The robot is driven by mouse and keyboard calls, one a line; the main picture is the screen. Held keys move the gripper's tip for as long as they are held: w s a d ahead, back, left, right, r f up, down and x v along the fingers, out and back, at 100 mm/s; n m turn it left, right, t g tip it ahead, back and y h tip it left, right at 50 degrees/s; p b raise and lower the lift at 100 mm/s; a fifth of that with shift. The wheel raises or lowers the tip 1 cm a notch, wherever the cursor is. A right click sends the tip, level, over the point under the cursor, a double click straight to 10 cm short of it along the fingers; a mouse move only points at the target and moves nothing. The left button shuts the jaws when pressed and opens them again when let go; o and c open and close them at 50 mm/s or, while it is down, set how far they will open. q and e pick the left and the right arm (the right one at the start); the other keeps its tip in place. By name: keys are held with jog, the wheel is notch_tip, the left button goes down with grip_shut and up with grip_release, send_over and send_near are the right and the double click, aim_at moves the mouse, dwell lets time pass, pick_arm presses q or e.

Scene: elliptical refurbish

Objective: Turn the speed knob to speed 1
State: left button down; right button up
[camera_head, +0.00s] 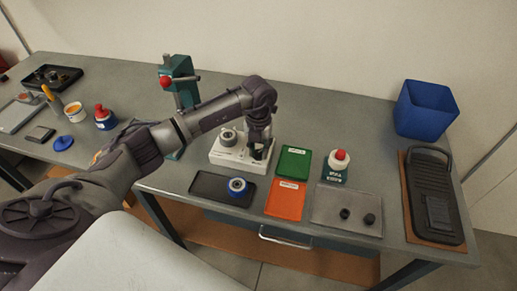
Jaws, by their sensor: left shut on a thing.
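A white device (232,155) with a round grey part (228,137) on its left side stands on the workbench. My left gripper (258,152) points down over the right part of this device. Its fingers are shut at the top of the device, on what seems to be the speed knob. The fingers hide the knob, so its setting cannot be read. My right gripper is not in view.
A teal press (180,88) stands behind at the left. A blue bin (424,110) stands at the far right.

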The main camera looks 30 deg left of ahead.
pick_arm(q)
jog(key=shift+n, duration=0.4)
jog(key=n, duration=0.8)
jog(key=shift+b, duration=0.3)
jog(key=n, duration=0.4)
jog(key=shift+w+r+n, duration=0.1)
jog(key=shift+n, duration=0.2)
jog(key=shift+n+p, duration=0.6)
jog(key=shift+n, duration=1.7)
jog(key=c, duration=0.9)
grip_release()
